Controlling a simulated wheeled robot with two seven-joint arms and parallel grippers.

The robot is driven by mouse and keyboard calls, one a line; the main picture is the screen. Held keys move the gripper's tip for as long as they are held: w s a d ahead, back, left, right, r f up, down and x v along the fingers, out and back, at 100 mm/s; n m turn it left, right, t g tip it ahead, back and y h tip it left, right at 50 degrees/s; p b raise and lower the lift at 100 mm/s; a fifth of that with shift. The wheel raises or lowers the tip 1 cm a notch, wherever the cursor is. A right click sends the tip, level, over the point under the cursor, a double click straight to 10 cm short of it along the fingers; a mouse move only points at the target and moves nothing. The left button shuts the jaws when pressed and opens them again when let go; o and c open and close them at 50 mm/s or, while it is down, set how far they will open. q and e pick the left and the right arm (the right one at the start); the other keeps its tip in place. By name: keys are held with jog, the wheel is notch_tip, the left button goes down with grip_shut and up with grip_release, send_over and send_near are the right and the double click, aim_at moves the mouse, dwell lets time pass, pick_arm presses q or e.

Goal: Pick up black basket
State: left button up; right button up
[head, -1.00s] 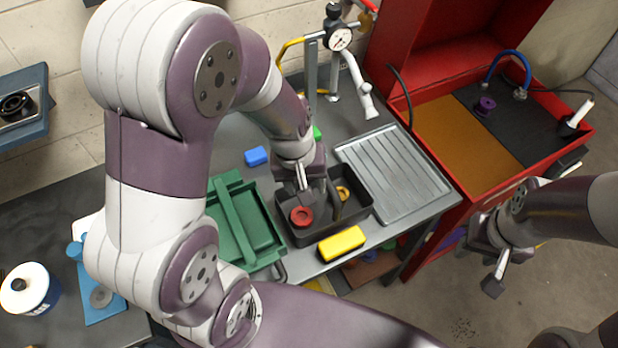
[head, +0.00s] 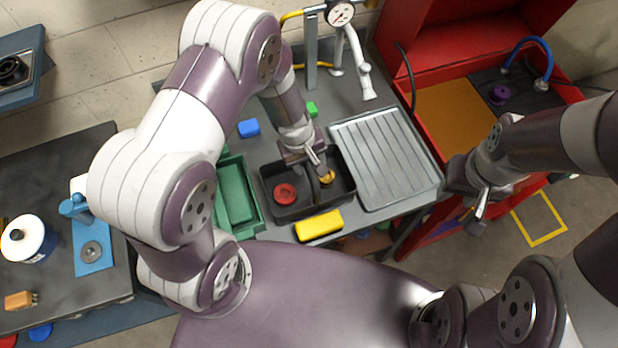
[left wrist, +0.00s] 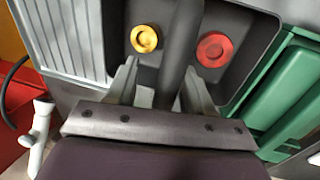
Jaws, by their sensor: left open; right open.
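The black basket (head: 297,209) stands on the grey bench, with a bar-like handle (left wrist: 182,42) across its middle. A red round part (head: 285,193) lies on one side of the handle and a yellow round part (head: 327,177) on the other. They also show in the left wrist view as red (left wrist: 214,49) and yellow (left wrist: 145,39). My left gripper (head: 318,168) is over the basket, open, with a finger on each side of the handle in the left wrist view. Whether the fingers touch it I cannot tell. My right gripper (head: 478,208) is open and empty, right of the bench.
A green tray (head: 236,190) stands close left of the basket and a ribbed metal tray (head: 385,160) close right. A yellow block (head: 319,226) lies in front. Blue (head: 249,128) and green (head: 311,109) blocks lie behind. A red cabinet (head: 440,60) stands to the right.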

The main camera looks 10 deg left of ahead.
pick_arm(q)
jog(key=shift+s+f, duration=0.1)
jog(key=shift+f, duration=0.25)
jog(key=shift+s+a, duration=0.2)
jog(key=shift+a, duration=0.05)
jog(key=shift+w+d, duration=0.15)
jog(key=shift+d, duration=0.05)
grip_shut()
jog(key=shift+r, duration=0.15)
